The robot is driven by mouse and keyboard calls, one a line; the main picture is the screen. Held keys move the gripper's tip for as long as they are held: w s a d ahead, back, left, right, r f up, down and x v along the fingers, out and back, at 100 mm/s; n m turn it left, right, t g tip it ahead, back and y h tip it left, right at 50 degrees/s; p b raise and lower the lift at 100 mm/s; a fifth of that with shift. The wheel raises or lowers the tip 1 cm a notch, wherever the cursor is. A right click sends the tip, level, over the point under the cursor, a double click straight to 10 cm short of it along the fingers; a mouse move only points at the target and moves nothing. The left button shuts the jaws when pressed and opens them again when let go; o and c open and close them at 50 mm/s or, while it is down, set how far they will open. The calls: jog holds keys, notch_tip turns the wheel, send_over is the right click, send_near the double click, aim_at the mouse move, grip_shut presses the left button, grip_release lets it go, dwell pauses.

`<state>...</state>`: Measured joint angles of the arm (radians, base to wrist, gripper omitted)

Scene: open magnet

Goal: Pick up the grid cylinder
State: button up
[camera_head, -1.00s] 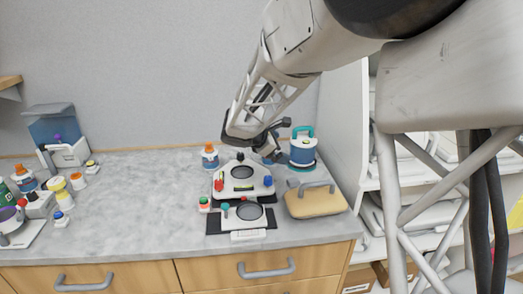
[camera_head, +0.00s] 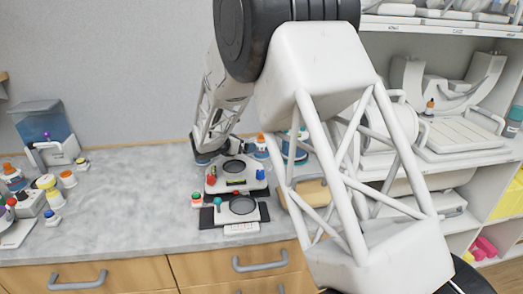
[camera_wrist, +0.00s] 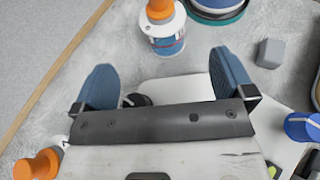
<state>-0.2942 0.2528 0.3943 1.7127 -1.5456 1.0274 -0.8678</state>
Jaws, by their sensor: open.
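No object is clearly recognisable as the grid cylinder. A small blue-and-white bottle with an orange cap (camera_head: 262,150) stands upright at the back of the counter. In the wrist view the bottle (camera_wrist: 166,43) shows at the top centre, beyond my fingers. My gripper (camera_wrist: 165,80) has two blue fingers spread wide apart, with nothing held between them. In the head view my gripper (camera_head: 204,158) is low over the back of the counter, left of the bottle, and partly hidden by my arm.
A white device with round dark plates (camera_head: 240,186) stands on the counter in front of my gripper. A blue container (camera_head: 300,154) stands right of the bottle. A grey block (camera_wrist: 270,53) lies nearby. Counter to the left (camera_head: 130,190) is clear.

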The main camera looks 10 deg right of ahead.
aim_at(258, 143)
jog(key=shift+d, duration=0.1)
jog(key=shift+x, duration=3.3)
jog(key=shift+f, duration=0.1)
jog(key=shift+x, duration=2.6)
jog(key=c, duration=1.1)
jog(key=shift+r, duration=5.1)
